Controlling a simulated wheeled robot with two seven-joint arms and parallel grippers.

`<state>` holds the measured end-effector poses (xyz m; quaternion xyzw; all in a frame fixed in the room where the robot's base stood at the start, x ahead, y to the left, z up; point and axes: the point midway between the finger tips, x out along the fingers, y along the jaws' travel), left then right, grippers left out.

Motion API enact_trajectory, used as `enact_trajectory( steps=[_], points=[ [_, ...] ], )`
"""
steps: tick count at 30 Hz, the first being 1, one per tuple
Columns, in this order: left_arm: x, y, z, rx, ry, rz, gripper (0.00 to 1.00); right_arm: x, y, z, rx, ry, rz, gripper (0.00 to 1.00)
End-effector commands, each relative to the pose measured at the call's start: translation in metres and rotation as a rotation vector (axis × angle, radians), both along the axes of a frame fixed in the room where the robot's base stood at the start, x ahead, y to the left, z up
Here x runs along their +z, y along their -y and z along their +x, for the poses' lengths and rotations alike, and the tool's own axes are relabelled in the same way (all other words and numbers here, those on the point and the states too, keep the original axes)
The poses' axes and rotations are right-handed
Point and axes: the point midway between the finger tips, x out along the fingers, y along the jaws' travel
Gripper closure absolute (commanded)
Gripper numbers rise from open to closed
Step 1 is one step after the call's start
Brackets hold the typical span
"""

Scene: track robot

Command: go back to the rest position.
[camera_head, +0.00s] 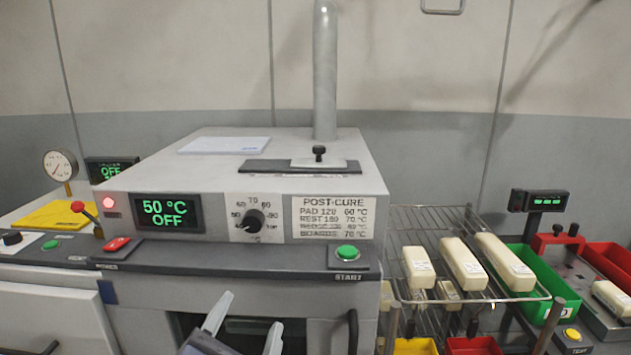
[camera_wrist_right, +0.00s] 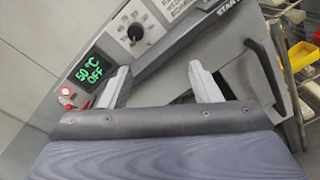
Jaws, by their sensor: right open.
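My right gripper (camera_head: 245,324) is at the bottom centre of the head view, in front of the oven's (camera_head: 250,176) dark window. Its two pale fingers are apart with nothing between them. In the right wrist view the open fingers (camera_wrist_right: 160,88) also show, with the oven front beyond them. The oven display (camera_head: 166,213) reads 50 °C OFF, and a red lamp glows beside it. The left gripper is in neither view.
A green START button (camera_head: 347,252) sits on the ledge below the oven's panel. A wire rack (camera_head: 430,222) at the right holds several cream blocks. Green, red and yellow bins stand around it. A dial gauge (camera_head: 59,165) and a yellow sheet (camera_head: 60,215) are at the left.

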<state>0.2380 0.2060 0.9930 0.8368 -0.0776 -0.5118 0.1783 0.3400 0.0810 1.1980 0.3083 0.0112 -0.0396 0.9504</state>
Motion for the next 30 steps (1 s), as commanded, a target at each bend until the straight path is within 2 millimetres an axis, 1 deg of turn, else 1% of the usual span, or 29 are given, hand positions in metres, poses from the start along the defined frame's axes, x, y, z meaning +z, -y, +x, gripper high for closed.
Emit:
enact_trajectory(
  steps=[4,8,11,14,17,18,20,21,23,24,26,27,30],
  points=[
    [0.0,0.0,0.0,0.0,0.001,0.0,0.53,-0.01,0.024,0.013,-0.05,-0.067,0.049,0.43],
    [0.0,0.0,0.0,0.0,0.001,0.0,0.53,-0.025,0.058,0.026,-0.122,-0.156,0.119,0.43],
    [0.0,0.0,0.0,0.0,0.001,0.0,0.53,-0.041,0.09,0.035,-0.194,-0.24,0.195,0.43],
    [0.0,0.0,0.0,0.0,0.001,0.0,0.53,-0.062,0.129,0.041,-0.291,-0.341,0.304,0.43],
    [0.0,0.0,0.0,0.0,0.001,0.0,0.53,-0.092,0.181,0.038,-0.433,-0.471,0.479,0.43],
    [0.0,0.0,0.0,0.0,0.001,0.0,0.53,-0.107,0.206,0.032,-0.508,-0.531,0.58,0.43],
    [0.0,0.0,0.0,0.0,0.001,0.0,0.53,-0.133,0.241,0.016,-0.642,-0.623,0.767,0.43],
    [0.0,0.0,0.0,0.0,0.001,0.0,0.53,-0.15,0.261,0.0,-0.74,-0.678,0.915,0.43],
    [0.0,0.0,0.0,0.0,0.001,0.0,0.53,-0.171,0.282,-0.024,-0.879,-0.737,1.147,0.43],
    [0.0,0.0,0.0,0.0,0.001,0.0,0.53,-0.182,0.29,-0.041,-0.97,-0.761,1.308,0.43],
    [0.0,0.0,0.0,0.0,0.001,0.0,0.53,-0.195,0.296,-0.062,-1.092,-0.772,1.551,0.43],
    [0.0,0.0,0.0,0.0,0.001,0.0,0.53,-0.2,0.297,-0.074,-1.163,-0.765,1.707,0.43],
    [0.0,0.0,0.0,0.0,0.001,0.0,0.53,-0.207,0.294,-0.092,-1.296,-0.715,2.054,0.43]
  ],
)
